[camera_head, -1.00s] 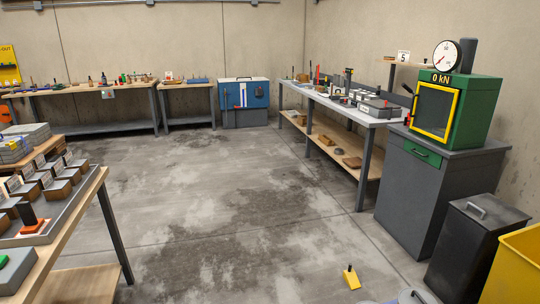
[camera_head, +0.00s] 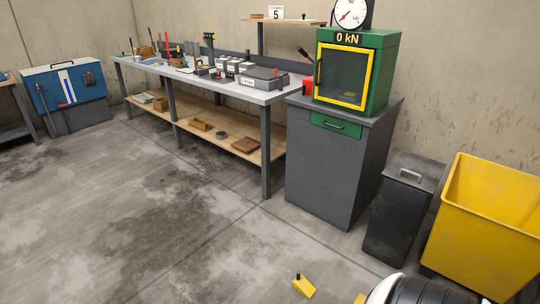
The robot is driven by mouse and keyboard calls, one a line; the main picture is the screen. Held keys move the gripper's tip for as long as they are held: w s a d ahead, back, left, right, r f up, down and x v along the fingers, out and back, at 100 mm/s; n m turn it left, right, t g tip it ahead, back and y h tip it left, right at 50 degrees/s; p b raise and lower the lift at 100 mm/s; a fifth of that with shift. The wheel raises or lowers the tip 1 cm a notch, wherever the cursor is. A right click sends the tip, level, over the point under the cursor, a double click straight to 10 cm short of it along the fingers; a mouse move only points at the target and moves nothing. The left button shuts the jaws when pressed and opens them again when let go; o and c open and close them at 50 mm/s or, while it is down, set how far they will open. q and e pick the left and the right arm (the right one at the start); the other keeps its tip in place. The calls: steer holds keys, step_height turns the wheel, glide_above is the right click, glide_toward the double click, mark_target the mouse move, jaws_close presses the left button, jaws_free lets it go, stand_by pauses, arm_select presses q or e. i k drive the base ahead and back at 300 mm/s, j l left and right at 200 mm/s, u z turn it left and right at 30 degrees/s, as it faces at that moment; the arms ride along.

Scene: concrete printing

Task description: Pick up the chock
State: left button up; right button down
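A small yellow chock (camera_head: 303,286) with a dark handle or knob on top lies on the concrete floor near the bottom centre of the view. A second yellow piece (camera_head: 360,299) shows only in part at the bottom edge, beside a rounded black and white shape that partly covers the corner. Whether this piece is another chock cannot be told. Neither of my grippers is in view.
A yellow bin (camera_head: 493,215) stands at the right, beside a dark lidded bin (camera_head: 402,205). A grey cabinet (camera_head: 330,165) carries a green testing machine (camera_head: 385,70). A long workbench (camera_head: 225,84) runs along the wall. The floor at left and centre is clear.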

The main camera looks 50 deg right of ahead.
mark_target(300, 284)
steer(key=i+z, duration=0.3)
steer(key=i, duration=0.2)
steer(key=i+z, duration=0.35)
steer(key=i, duration=0.15)
steer(key=i+j+z, duration=0.3)
steer(key=i, duration=0.15)
